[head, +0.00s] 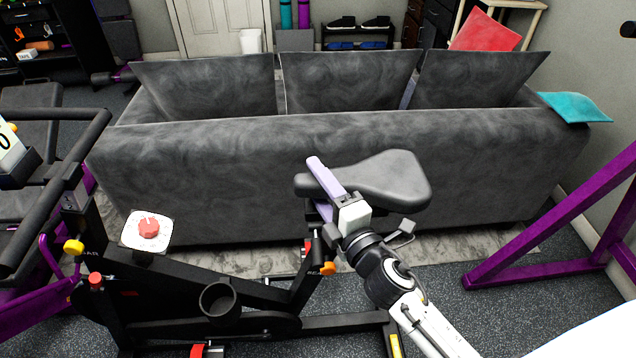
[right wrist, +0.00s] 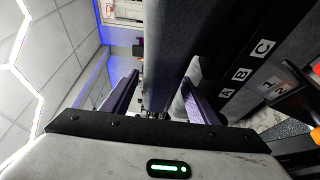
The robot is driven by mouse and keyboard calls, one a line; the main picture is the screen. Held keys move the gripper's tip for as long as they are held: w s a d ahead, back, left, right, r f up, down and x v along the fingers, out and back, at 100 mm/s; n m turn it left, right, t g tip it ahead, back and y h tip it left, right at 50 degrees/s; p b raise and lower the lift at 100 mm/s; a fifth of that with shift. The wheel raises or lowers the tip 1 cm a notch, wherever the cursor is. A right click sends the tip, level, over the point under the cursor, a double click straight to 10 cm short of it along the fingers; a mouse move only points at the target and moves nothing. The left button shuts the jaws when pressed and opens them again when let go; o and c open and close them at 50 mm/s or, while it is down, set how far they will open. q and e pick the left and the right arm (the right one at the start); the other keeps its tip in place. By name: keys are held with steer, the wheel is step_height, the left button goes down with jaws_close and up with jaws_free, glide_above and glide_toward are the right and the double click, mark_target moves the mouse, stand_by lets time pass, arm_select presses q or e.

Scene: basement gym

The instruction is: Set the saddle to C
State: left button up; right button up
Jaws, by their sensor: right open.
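The dark grey saddle (head: 385,180) tops the exercise bike's rear post in the head view, its narrow nose toward the left. My right gripper (head: 317,186) is open at the nose, with one lavender finger on each side. In the right wrist view the fingers (right wrist: 160,100) stand apart around a dark grey part, seemingly the saddle nose (right wrist: 163,50); I cannot tell whether they touch it. Beside it, a black bar carries white labels A (right wrist: 225,93), B (right wrist: 242,74) and C (right wrist: 263,48). The pointer for these is not clear. My left gripper is out of view.
An orange knob (head: 328,268) sits on the bike below the saddle. A white dial with a red knob (head: 149,228) and handlebars are at left. A grey sofa (head: 240,150) stands close behind the bike. A purple frame (head: 560,215) stands at right, with open floor before it.

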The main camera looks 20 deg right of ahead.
steer(key=s, duration=0.3)
steer(key=s+b, duration=0.1)
steer(key=s, duration=0.2)
steer(key=s+d, duration=0.1)
steer(key=s, duration=0.2)
steer(key=shift+f+b, duration=0.1)
steer(key=shift+b, duration=0.2)
steer(key=shift+s+d, duration=0.1)
steer(key=shift+s, duration=0.55)
steer(key=s+a+f+m+g, duration=0.1)
steer(key=s+f+m+g, duration=0.2)
steer(key=f, duration=0.5)
steer(key=s+a+f+m+g, duration=0.1)
steer(key=s+f+m+g, duration=0.2)
steer(key=s+f+m, duration=0.3)
steer(key=s+a+f+m+g, duration=0.1)
steer(key=s+f+m+g, duration=0.2)
steer(key=s+f+m, duration=0.2)
step_height(320, 180, down, 6)
steer(key=m, duration=0.3)
steer(key=shift+s+a+r+y, duration=0.15)
steer(key=shift+a+r+y, duration=0.1)
steer(key=shift+y, duration=0.15)
